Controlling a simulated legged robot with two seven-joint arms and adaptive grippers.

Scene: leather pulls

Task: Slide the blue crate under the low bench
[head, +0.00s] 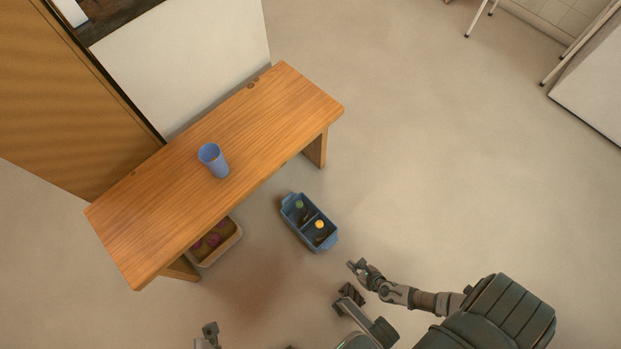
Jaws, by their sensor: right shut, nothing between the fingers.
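The blue crate (291,216) stands on the floor in front of the bench, right of its middle and outside its footprint. It has two compartments and a tab-like handle at each end. A green item lies in the far compartment, and a yellow item with something dark in the near one. The low wooden bench (262,112) runs diagonally, with panel legs near its ends. My right gripper (355,267) is shut and empty, to the right of and nearer than the crate's near end, apart from it.
A tan crate (232,243) with reddish items is partly under the bench near its left leg. A blue cup (214,160) stands on the bench top. A wall panel is behind the bench.

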